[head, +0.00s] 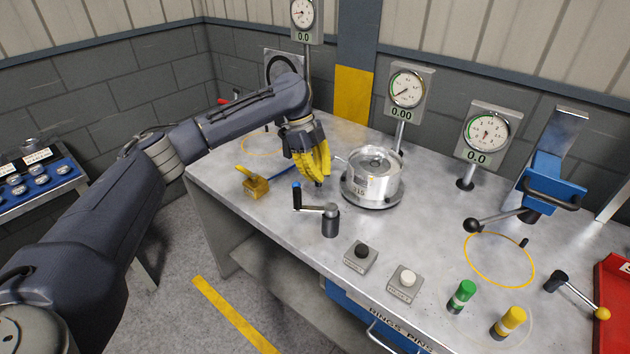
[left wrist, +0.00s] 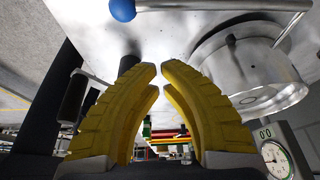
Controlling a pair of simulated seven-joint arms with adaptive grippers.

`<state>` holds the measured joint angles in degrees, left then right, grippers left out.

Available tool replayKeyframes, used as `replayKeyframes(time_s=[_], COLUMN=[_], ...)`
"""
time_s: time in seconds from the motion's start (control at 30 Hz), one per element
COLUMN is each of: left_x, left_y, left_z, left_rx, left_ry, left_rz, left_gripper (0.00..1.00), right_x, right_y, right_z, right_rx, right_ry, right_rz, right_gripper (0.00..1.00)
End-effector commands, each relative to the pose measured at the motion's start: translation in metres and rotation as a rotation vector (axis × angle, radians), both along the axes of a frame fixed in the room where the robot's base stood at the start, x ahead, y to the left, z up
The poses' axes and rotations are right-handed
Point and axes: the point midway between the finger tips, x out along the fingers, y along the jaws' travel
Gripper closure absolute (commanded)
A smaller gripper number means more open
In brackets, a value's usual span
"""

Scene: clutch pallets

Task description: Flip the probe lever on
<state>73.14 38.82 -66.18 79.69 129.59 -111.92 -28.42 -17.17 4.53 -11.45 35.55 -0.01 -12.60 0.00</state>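My left gripper (head: 321,181), with yellow ridged fingers, hangs low over the workbench, just left of the round metal housing (head: 372,180). In the left wrist view its fingertips (left wrist: 160,71) come together with hardly a gap and hold nothing. In that view a thin metal rod (left wrist: 215,6) with a blue ball (left wrist: 122,9) runs past the housing, beyond the fingertips and apart from them. No label is readable on this lever, so I cannot tell whether it is the probe lever. My right gripper is not in view.
A crank (head: 330,222) stands in front of the housing. Gauges (head: 407,89) stand behind. Two push buttons (head: 361,256), green (head: 462,296) and yellow (head: 509,321) pegs and a blue clamp (head: 550,185) occupy the front and right.

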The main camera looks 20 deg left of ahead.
Motion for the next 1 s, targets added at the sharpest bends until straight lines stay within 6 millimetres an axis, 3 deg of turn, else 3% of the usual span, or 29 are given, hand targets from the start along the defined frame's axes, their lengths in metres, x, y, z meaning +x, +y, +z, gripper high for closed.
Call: replayKeyframes(time_s=[0.2,0.4,1.0], left_x=[0.004,0.007,0.007], left_y=[0.013,0.021,0.025], left_z=[0.036,0.059,0.07], left_rx=[0.001,0.0,0.0], left_ry=[-0.001,0.001,0.003], left_rz=[-0.001,0.0,-0.002], left_gripper=[1.0,1.0,1.0], right_x=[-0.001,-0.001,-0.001], right_y=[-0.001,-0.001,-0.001], right_z=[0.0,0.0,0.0], right_rx=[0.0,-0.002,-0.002], right_ry=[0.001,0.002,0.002], right_rz=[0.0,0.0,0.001], right_gripper=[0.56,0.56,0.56])
